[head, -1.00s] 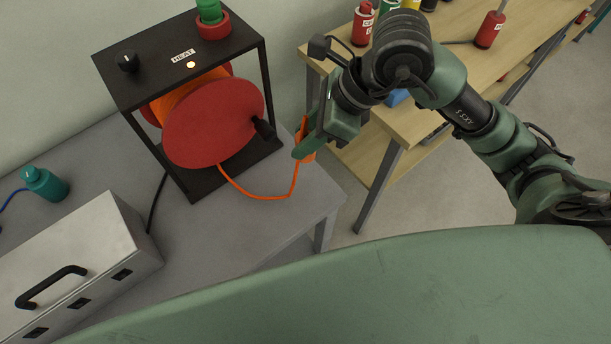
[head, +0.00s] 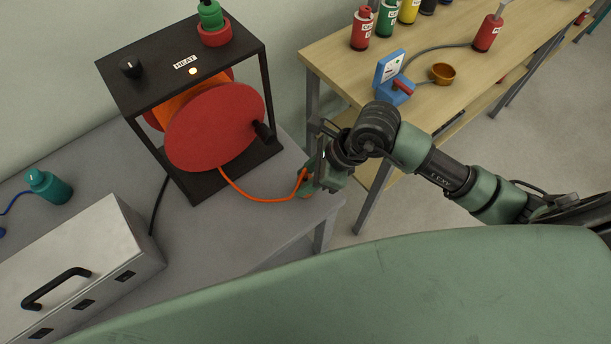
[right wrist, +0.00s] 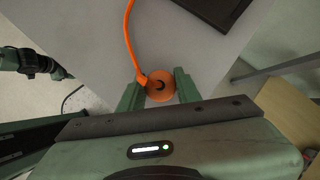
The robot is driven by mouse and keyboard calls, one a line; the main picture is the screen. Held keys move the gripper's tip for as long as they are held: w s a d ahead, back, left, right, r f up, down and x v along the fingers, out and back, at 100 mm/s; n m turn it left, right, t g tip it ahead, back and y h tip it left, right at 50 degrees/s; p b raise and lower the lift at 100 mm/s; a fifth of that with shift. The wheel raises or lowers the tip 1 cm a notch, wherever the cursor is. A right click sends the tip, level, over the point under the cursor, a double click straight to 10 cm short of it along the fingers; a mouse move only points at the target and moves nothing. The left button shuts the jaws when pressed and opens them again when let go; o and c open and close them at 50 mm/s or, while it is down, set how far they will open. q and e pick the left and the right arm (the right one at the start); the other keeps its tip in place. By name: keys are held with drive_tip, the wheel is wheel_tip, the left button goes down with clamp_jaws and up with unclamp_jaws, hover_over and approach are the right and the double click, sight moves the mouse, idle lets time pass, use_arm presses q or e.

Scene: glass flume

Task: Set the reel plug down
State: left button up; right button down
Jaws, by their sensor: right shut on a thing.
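The reel plug (right wrist: 160,86) is orange and sits between the two fingers of my right gripper (right wrist: 158,92) in the right wrist view. An orange cable runs from it back to the red reel (head: 214,125) in its black frame. In the head view my right gripper (head: 308,182) is low by the right edge of the grey table (head: 262,222), shut on the plug, which it mostly hides. I cannot tell whether the plug touches the table top.
A metal case (head: 85,262) with a black handle and a teal plug (head: 47,186) are on the grey table's left. A wooden bench (head: 440,62) at the right bears a blue socket stand (head: 392,76), a copper cup (head: 444,73) and several bottles. The grey table's front is bare.

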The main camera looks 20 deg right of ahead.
drive_tip(key=shift+f, duration=0.1)
drive_tip(key=c, duration=1)
unclamp_jaws()
drive_tip(key=b+v, duration=0.1)
drive_tip(key=v, duration=1.1)
drive_tip(key=shift+b, duration=0.3)
